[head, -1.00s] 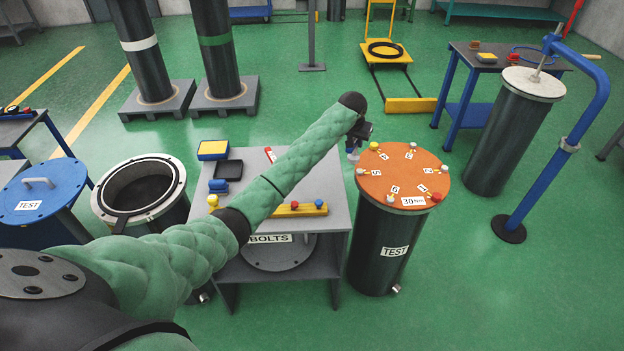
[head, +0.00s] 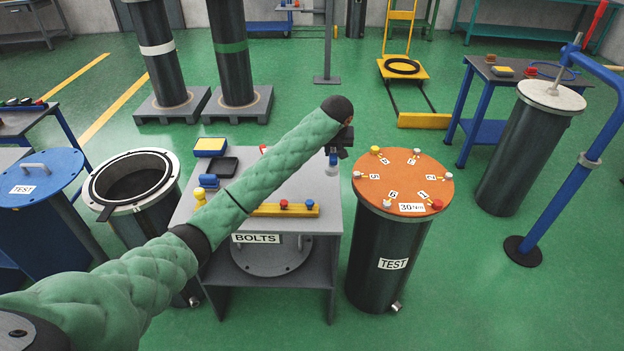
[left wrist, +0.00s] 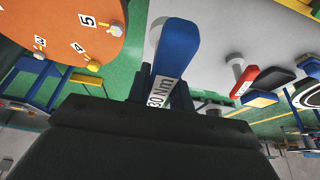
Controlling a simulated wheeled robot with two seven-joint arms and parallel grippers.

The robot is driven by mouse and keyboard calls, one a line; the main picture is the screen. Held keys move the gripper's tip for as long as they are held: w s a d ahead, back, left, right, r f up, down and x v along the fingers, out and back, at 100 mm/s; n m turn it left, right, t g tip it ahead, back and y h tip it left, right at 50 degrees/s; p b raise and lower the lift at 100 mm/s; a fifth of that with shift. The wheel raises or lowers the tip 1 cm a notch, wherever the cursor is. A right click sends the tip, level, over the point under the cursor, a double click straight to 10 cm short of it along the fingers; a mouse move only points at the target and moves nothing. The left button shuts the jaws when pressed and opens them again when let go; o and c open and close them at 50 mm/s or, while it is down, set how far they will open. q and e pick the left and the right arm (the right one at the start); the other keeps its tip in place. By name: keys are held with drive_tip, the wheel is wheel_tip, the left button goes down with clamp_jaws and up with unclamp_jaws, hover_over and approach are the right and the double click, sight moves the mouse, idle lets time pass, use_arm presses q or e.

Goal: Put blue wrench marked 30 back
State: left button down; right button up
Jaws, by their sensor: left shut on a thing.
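The blue wrench (head: 332,158) has a white "30 Nm" label, readable in the left wrist view (left wrist: 178,55). My left gripper (head: 338,143) is shut on it and holds it above the right part of the grey bolts table, left of the orange flange. In the left wrist view the wrench sticks out from between the fingers (left wrist: 160,92), its far end over the grey tabletop. A red tool (left wrist: 246,80) with a white label stands on the table in that view. In the head view my arm hides most of it. My right gripper is not in view.
The grey bolts table (head: 328,225) bears a yellow bar (head: 265,211) with coloured knobs, a black tray (head: 222,166) and a yellow-blue box (head: 210,147). The orange flange (head: 400,180) with numbered bolts tops a dark cylinder to the right. An open cylinder (head: 172,188) stands to the left.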

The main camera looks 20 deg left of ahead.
use_arm(q)
drive_tip(key=shift+w, duration=0.1)
